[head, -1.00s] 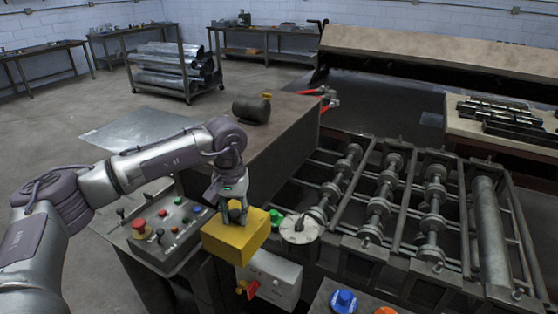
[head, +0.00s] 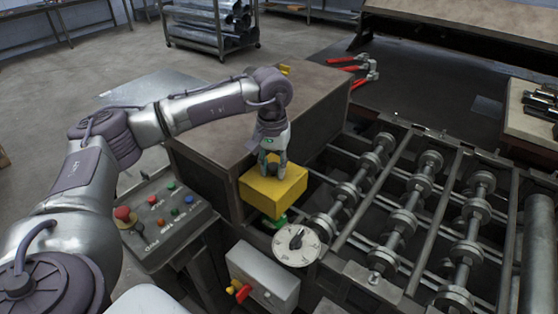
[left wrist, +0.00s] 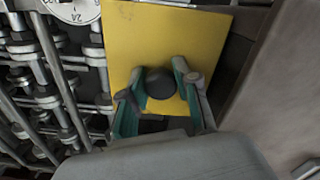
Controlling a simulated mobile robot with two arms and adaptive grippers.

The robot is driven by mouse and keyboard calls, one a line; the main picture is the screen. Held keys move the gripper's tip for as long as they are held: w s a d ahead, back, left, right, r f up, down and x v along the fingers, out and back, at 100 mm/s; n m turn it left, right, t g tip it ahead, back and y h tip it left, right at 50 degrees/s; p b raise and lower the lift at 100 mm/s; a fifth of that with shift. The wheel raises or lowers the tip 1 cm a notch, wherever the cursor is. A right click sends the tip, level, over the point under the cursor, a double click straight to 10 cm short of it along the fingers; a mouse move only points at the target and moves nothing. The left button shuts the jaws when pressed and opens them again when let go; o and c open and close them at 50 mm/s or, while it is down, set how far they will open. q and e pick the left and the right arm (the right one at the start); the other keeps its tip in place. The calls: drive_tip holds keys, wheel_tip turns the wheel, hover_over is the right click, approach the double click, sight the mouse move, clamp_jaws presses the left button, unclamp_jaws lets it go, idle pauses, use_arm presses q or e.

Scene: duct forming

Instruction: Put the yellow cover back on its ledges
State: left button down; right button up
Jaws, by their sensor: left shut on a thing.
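The yellow cover (head: 275,190) is a box-like piece with a black knob on top. My left gripper (head: 273,165) is above it, shut on this knob. In the left wrist view, the fingers (left wrist: 160,92) stand on either side of the black knob (left wrist: 160,83), with the yellow top (left wrist: 180,35) around it. The cover is beside the dark cabinet's side wall, at the left end of the roller frame. A green part (head: 277,221) shows just below its front edge. I cannot make out the ledges or whether the cover touches anything below. My right gripper is not in view.
A round white dial (head: 297,243) is close in front of the cover. The control panel (head: 165,215) is to the left, and a grey switch box (head: 262,277) is in front. The cabinet (head: 320,100) stands behind; roller shafts (head: 410,205) extend right. Red-handled tools (head: 358,70) lie farther back.

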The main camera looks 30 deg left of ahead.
use_arm(q)
drive_tip(key=shift+s+f, duration=0.1)
drive_tip(key=shift+f, duration=0.15)
drive_tip(key=shift+s+f+b, duration=0.15)
drive_tip(key=shift+f+b, duration=0.35)
drive_tip(key=shift+f, duration=0.05)
wheel_tip(320, 180, down, 3)
drive_tip(key=shift+f+b, duration=0.2)
drive_tip(key=shift+b, duration=0.65)
drive_tip(key=shift+f+b, duration=0.6)
drive_tip(key=shift+f, duration=0.3)
drive_tip(key=shift+f+b, duration=0.5)
drive_tip(key=shift+f, duration=0.15)
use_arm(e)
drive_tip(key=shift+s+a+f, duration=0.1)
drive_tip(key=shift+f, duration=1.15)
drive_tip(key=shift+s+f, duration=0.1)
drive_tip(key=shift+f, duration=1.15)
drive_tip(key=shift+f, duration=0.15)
use_arm(q)
drive_tip(key=shift+f+b, duration=0.2)
drive_tip(key=shift+b, duration=0.15)
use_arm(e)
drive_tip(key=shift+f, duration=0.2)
use_arm(q)
drive_tip(key=shift+f+b, duration=0.45)
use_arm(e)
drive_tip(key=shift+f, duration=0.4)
